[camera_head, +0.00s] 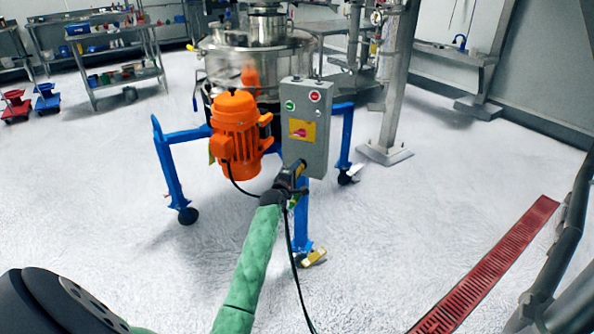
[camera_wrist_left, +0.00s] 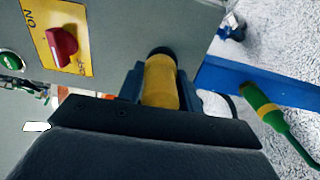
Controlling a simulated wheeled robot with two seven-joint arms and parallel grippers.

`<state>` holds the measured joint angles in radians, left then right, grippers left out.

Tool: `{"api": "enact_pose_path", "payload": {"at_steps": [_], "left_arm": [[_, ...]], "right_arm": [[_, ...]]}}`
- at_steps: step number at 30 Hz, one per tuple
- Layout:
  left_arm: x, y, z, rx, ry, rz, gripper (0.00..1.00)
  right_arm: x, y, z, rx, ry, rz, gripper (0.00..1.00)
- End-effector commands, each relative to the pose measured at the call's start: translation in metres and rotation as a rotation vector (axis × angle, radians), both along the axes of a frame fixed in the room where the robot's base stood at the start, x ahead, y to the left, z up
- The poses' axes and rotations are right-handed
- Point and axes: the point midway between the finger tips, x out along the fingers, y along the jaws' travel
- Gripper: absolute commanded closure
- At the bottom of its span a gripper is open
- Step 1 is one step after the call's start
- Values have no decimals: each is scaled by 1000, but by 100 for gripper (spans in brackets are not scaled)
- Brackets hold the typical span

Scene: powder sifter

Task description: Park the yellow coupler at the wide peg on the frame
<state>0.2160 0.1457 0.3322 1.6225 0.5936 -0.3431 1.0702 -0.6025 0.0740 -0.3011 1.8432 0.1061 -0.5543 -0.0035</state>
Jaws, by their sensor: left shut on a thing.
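The yellow coupler (camera_wrist_left: 160,82), a short cylinder with a black end, sits between the fingers of my left gripper in the left wrist view. My left gripper (camera_head: 292,176) is shut on it, just in front of the lower part of the grey control box (camera_head: 308,130). The blue frame (camera_head: 170,165) of the sifter stands behind; one blue bar (camera_wrist_left: 265,82) shows right of the coupler in the wrist view, apart from it. I cannot make out the wide peg. My right gripper is not in view.
A green plug with a yellow band (camera_wrist_left: 262,108) hangs on a green cable beside the blue bar. The orange motor (camera_head: 240,130) is left of the box. A black cable hangs below my left gripper. The floor around the frame is clear.

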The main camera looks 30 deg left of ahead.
Motion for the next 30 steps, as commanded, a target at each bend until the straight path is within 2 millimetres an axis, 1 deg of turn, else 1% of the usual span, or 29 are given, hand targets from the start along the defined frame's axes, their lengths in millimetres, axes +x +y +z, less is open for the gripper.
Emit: {"api": "enact_pose_path", "payload": {"at_steps": [30], "left_arm": [[-33, -5, -2, -2, 4, 0, 100]], "right_arm": [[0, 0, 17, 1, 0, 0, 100]]}}
